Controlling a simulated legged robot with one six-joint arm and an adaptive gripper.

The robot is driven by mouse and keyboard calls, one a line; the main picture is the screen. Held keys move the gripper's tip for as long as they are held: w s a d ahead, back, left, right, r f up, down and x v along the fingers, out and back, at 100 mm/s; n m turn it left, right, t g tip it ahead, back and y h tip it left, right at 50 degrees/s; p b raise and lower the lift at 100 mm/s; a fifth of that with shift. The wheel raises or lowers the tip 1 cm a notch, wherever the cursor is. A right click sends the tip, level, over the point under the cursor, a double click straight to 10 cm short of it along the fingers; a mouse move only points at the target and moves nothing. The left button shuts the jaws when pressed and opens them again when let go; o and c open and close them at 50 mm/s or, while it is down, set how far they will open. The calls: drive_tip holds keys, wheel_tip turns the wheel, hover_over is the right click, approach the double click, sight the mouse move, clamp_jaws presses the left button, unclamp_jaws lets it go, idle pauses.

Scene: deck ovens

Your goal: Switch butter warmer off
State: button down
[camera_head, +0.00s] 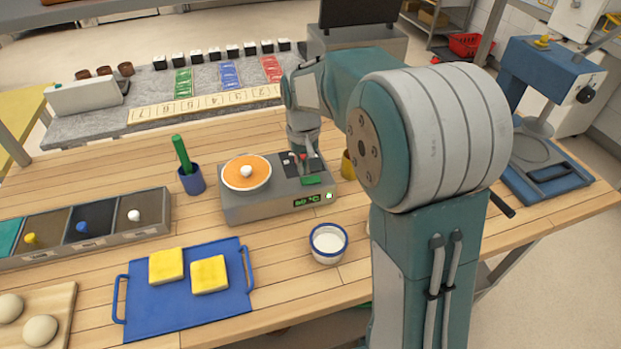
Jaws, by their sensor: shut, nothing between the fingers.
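The butter warmer (258,210) is a grey box on the wooden table. A round orange dish (246,172) with a white knob in its middle sits on its left part. A green display (307,200) that seems to read 80 °C is on its front, with a small lit white spot at its right. A dark panel with small red and white parts and a green piece (317,179) lies on its right top. My gripper (305,168) is shut and empty, pointing down right over this panel. Its fingertips partly hide the controls, and I cannot tell if they touch.
A blue cup with a green stick (191,182) stands left of the warmer, and a yellow cup (348,165) stands right. A white bowl with a blue rim (328,243) and a blue tray (190,312) with yellow blocks are in front. A compartment box (150,215) is at left.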

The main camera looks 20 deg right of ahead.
sight(305, 180)
drive_tip(key=shift+f, duration=1.35)
idle(0.9)
drive_tip(key=shift+r, duration=3.55)
drive_tip(key=shift+s+r, duration=0.15)
drive_tip(key=s+r+t, duration=0.2)
drive_tip(key=s, duration=1)
drive_tip(key=s+r+t, duration=0.3)
drive_tip(key=s, duration=0.9)
drive_tip(key=shift+t, duration=0.3)
